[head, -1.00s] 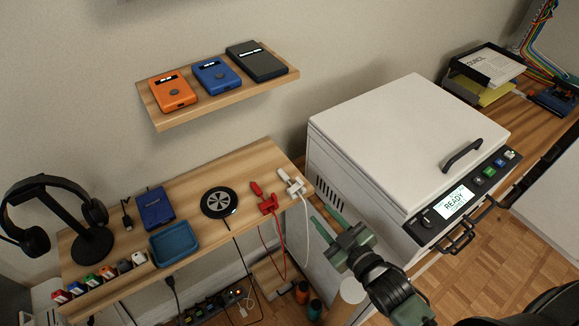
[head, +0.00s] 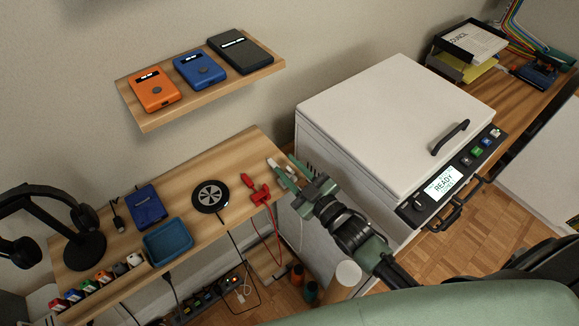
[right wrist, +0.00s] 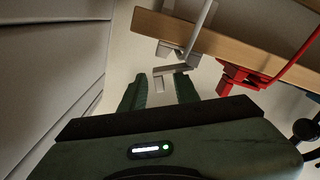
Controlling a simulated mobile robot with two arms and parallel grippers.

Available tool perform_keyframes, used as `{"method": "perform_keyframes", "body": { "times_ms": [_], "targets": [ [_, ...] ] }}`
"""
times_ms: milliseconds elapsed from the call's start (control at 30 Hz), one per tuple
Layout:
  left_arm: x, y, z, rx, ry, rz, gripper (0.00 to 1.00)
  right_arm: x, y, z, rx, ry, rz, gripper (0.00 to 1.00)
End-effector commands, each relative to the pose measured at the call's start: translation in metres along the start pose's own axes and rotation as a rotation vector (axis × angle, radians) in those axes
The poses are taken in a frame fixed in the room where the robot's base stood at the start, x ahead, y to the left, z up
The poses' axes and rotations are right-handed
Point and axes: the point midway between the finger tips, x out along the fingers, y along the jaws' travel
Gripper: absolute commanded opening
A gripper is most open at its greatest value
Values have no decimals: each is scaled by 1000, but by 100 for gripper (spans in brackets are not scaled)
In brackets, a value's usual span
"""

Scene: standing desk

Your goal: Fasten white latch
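The white latch (head: 271,163) is at the right end of the wooden desk, partly hidden behind my right gripper (head: 289,174). In the right wrist view the white latch (right wrist: 186,40) sits at the desk edge, with a white loop-like part hanging below. My right gripper (right wrist: 161,88) is open, its two green fingers apart, with the white loop just beyond and between their tips. I cannot tell if they touch. My left gripper is not in view.
A red latch (head: 260,195) with a red cable is beside the white one on the desk edge (head: 262,145). A white lidded machine (head: 385,120) stands close on the right. A round black pad (head: 210,196) and a blue tray (head: 168,242) lie on the desk.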

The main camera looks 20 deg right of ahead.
Motion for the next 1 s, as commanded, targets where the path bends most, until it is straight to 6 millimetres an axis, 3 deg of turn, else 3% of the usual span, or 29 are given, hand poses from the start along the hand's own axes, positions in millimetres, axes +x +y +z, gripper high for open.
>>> {"method": "perform_keyframes", "body": {
  "times_ms": [133,267,467,800,1000],
  "targets": [
    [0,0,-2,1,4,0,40,0,0,0,0,0,0,31],
    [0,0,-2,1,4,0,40,0,0,0,0,0,0,0],
    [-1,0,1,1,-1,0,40,0,0,0,15,0,0,0],
    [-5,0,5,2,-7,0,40,0,4,17,437,-1,-1,0],
    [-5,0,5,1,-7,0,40,0,4,18,472,-1,0,0]
  ]
}}
